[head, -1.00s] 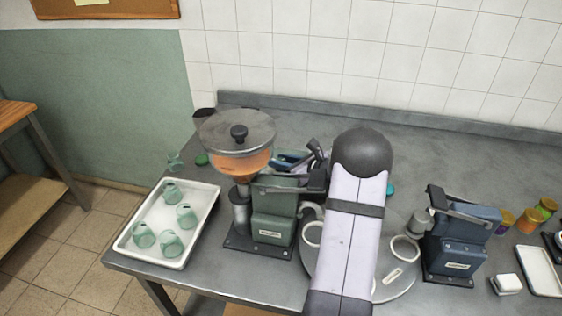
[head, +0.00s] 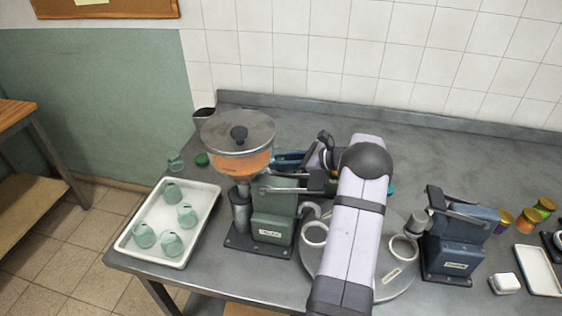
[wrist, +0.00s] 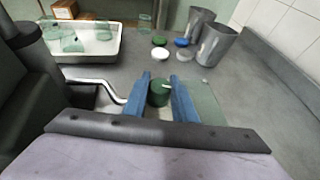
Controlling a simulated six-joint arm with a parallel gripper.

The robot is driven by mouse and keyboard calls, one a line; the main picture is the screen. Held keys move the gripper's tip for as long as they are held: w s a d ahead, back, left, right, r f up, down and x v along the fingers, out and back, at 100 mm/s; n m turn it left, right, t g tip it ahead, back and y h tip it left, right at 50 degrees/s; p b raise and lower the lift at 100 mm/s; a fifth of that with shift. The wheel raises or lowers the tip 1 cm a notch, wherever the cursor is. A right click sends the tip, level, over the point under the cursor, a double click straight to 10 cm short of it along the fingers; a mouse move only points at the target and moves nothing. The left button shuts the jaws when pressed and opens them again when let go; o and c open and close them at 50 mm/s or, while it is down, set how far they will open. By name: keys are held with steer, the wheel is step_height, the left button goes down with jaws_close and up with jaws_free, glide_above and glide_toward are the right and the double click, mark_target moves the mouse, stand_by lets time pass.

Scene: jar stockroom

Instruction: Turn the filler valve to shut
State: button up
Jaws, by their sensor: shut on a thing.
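The filler (head: 273,229) is a green machine on the bench with a domed-lid hopper (head: 238,160) of orange contents on its left. My gripper's blue fingers (head: 289,159) show behind its green body in the head view, partly hidden. In the wrist view my gripper (wrist: 160,88) has its two blue fingers on either side of a round green knob (wrist: 158,95), which I take for the filler valve. It is shut on this knob. Any shut or open marking is too small to read.
A white tray (head: 208,224) with several green glass jars stands to the left. A blue machine (head: 458,250) stands to the right, beyond a round plate (head: 398,286). A bent metal rod (wrist: 101,83) lies close left of the fingers. Grey cups (wrist: 212,45) stand behind the knob.

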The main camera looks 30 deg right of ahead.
steer(key=o, duration=1)
steer(key=shift+o, duration=0.2)
steer(key=shift+b+v, duration=1.1)
steer(key=shift+v, duration=2.6)
